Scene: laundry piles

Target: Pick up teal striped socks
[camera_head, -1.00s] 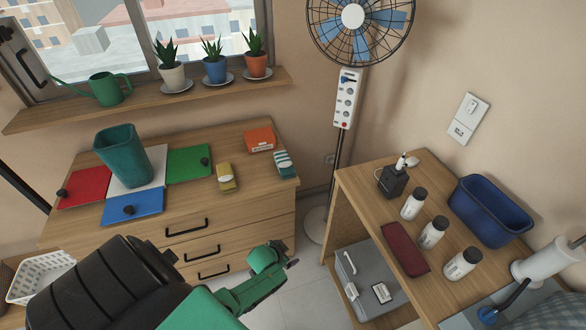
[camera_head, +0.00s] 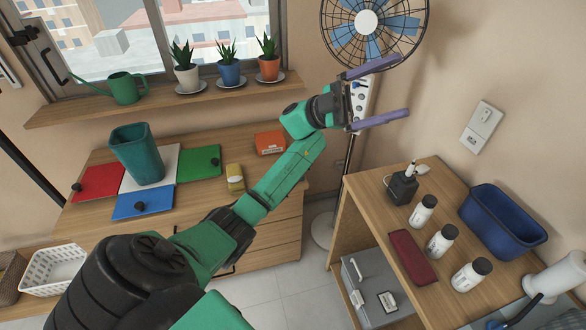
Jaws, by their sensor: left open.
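My left gripper (camera_head: 404,86) is raised at the upper right of the dresser, in front of the fan stand. Its two purple fingers are spread wide with nothing between them. The teal striped socks are not visible now. My left arm covers the right end of the dresser top (camera_head: 82,224), where a small teal-and-white striped bundle shows in the earlier frame. My right gripper is not in view.
A yellow bundle (camera_head: 235,178), an orange box (camera_head: 270,143), a teal bin (camera_head: 138,155) and coloured panels are on the dresser. Potted plants line the sill (camera_head: 150,107). A fan (camera_head: 366,22) stands behind. A side table at right holds bottles and a blue tub (camera_head: 502,222).

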